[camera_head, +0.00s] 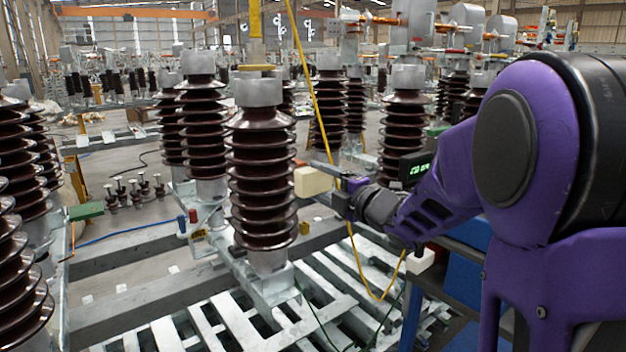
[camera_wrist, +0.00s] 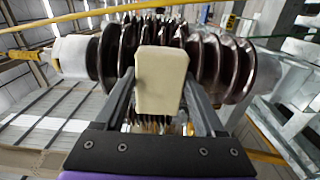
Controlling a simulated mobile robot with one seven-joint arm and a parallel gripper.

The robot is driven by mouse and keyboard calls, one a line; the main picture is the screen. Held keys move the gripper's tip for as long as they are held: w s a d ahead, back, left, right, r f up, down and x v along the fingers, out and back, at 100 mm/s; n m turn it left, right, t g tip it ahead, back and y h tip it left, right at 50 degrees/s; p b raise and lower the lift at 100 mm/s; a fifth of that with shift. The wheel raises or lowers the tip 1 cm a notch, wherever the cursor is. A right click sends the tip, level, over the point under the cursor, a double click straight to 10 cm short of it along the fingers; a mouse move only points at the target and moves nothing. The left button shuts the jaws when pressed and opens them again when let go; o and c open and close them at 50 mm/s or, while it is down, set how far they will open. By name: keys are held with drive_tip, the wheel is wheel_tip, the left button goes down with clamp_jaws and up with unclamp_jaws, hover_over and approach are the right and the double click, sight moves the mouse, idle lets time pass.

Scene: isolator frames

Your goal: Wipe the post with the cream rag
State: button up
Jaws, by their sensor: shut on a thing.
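The post (camera_head: 262,175) is a dark brown ribbed insulator with grey metal ends, standing upright on a grey metal base in the head view. In the wrist view the post (camera_wrist: 215,62) lies sideways across the picture, beyond the rag. The cream rag (camera_head: 312,181) looks like a pale block just right of the post. My gripper (camera_head: 338,190) is shut on the rag, which shows between the two fingers in the wrist view (camera_wrist: 161,80). The rag is close to the post's ribs; I cannot tell whether it touches them. Part of the post is hidden behind the rag in the wrist view.
More brown insulators stand at the far left (camera_head: 15,240), behind left (camera_head: 202,130) and behind right (camera_head: 403,135). A yellow cable (camera_head: 365,280) hangs below my gripper. A slatted metal pallet (camera_head: 190,335) lies below. A blue cabinet (camera_head: 462,270) stands under my arm.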

sight(321, 182)
drive_tip(key=shift+s+d, duration=0.25)
drive_tip(key=shift+s, duration=0.1)
drive_tip(key=shift+v, duration=1.5)
